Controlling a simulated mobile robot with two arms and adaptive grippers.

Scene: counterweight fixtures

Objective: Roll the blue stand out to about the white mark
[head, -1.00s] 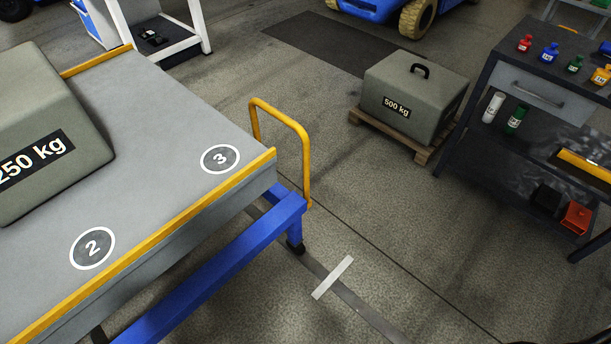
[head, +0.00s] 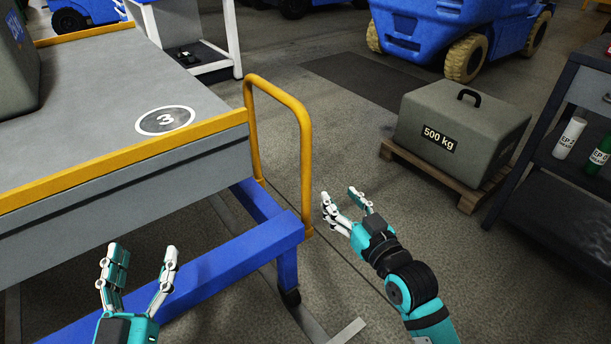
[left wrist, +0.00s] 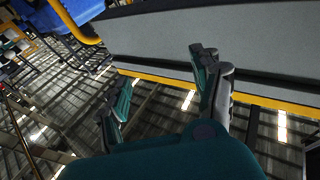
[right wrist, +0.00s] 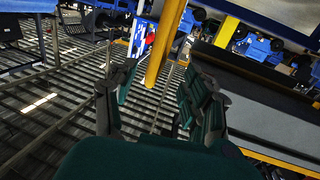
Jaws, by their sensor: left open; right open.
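The blue stand (head: 262,258) has a grey top with yellow edge rails and a black circle marked 3. Its yellow handle (head: 304,150) stands up as a loop at the right end. The white mark (head: 347,332) is a pale strip on the floor, at the bottom edge of the head view. My right gripper (head: 341,198) is open and empty, just right of the handle's near post. In the right wrist view the handle (right wrist: 162,45) shows beyond and between the open fingers. My left gripper (head: 143,270) is open and empty in front of the stand's near side.
A grey 250 kg weight (head: 15,70) sits on the stand's top at the left. A 500 kg weight (head: 450,135) rests on a wooden pallet (head: 468,201) to the right. A dark shelf bench (head: 545,185) stands at far right. The floor between handle and pallet is open.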

